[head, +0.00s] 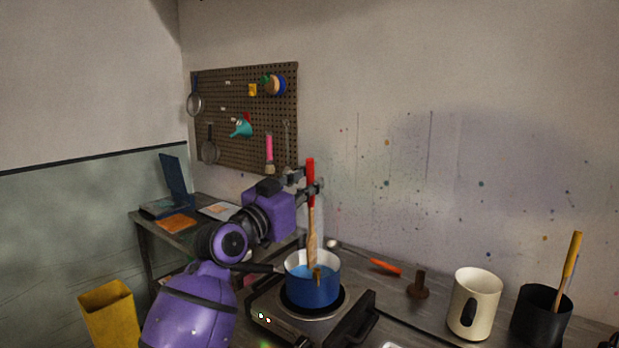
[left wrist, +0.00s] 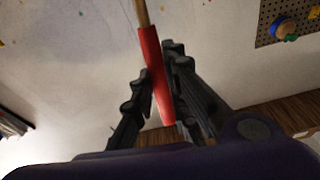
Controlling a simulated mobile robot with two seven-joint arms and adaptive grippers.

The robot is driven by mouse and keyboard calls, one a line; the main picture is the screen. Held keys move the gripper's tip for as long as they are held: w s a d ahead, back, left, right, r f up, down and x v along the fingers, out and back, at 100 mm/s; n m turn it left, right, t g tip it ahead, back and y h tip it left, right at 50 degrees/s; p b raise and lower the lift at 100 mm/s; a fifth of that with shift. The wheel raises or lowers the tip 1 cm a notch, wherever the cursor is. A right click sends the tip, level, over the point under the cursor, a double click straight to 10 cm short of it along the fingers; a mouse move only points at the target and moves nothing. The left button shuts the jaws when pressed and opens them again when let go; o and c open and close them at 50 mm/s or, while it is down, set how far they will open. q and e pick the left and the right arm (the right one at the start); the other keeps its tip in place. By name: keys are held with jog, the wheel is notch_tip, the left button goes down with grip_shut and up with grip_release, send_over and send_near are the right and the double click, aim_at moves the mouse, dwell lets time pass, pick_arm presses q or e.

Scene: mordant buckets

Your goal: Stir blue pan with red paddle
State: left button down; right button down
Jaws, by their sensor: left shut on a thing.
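The blue pan (head: 312,290) sits on the hot plate (head: 310,310) and has blue liquid (head: 300,271) inside and a dark handle to the left. The red paddle (head: 310,185) has a red grip and a wooden shaft. It stands nearly upright, and its lower end reaches down into the pan. My left gripper (head: 311,187) is shut on the red grip, above the pan. In the left wrist view, the red grip (left wrist: 157,75) lies between the dark fingers of my left gripper (left wrist: 153,85). The paddle's lowest part is hard to make out against the pan. My right gripper is not in view.
A cream container (head: 474,303) and a black pot (head: 540,314) with a yellow-handled tool stand to the right. An orange-handled tool (head: 385,267) and a brown upright piece (head: 418,286) are on the counter behind. A pegboard (head: 230,110) with tools hangs on the wall.

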aim_at(310, 212)
pick_arm(q)
jog(key=f+b, duration=0.1)
jog(key=f, duration=0.1)
jog(key=w+f+b, duration=0.1)
jog(key=f, duration=0.1)
jog(key=shift+f, duration=0.35)
jog(key=shift+w+f+b, duration=0.1)
jog(key=shift+f+b, duration=0.25)
jog(key=shift+f, duration=0.35)
jog(key=shift+w+d+f, duration=0.1)
jog(key=shift+f, duration=0.3)
jog(key=shift+d, duration=0.1)
